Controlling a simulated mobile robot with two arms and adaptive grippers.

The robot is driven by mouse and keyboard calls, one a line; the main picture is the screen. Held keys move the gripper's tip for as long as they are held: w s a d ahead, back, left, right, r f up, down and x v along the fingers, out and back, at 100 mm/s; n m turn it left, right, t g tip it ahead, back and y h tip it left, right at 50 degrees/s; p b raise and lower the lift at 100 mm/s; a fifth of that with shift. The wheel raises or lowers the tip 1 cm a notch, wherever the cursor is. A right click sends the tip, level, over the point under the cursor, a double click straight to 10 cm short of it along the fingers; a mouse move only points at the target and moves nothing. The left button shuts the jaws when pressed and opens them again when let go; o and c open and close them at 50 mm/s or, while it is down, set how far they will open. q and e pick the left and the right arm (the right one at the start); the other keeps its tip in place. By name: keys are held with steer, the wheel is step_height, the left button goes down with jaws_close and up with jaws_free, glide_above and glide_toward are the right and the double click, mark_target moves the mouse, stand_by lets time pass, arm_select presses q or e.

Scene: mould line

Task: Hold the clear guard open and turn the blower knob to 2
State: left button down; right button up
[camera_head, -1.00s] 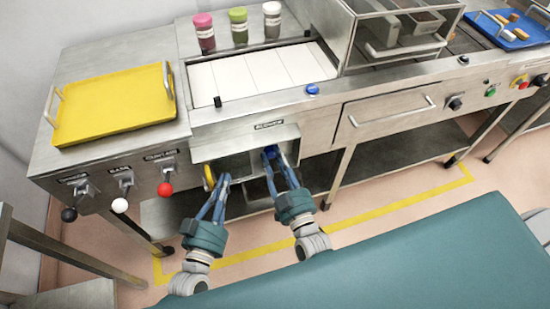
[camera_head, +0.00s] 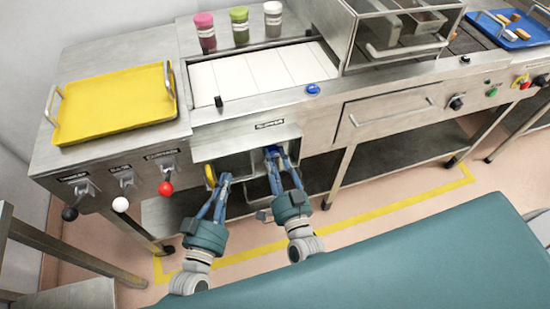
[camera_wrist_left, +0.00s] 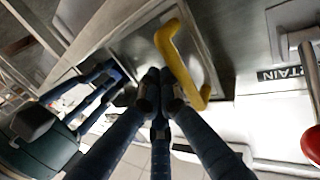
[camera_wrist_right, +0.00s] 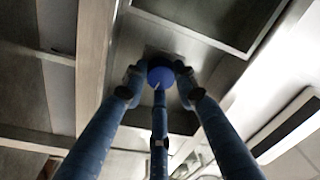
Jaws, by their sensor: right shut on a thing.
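The blue blower knob (camera_wrist_right: 160,76) sits between the fingertips of my right gripper (camera_wrist_right: 158,73), which is shut on it. In the head view my right gripper (camera_head: 277,154) reaches into the recess under the blower label (camera_head: 270,125), and its fingers mostly hide the knob. The guard's yellow handle (camera_head: 210,175) is at the left of the recess, and it shows large in the left wrist view (camera_wrist_left: 182,65). My left gripper (camera_wrist_left: 160,78) is shut with its fingertips together, close beside this handle and not around it. The clear pane is hard to make out, as is the knob's setting.
Levers with black, white and red (camera_head: 166,188) balls stick out left of the recess. A yellow tray (camera_head: 115,105) lies on the counter above them. A blue button (camera_head: 313,89) and a drawer handle (camera_head: 392,112) are to the right. Several jars stand behind.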

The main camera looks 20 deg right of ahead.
steer(key=shift+f+m, duration=0.2)
steer(key=shift+m, duration=0.1)
steer(key=shift+s, duration=0.1)
steer(key=o, duration=1.1)
steer(key=shift+o, duration=0.2)
steer(key=shift+r, duration=0.1)
steer(key=s+f, duration=0.1)
steer(key=s, duration=1.1)
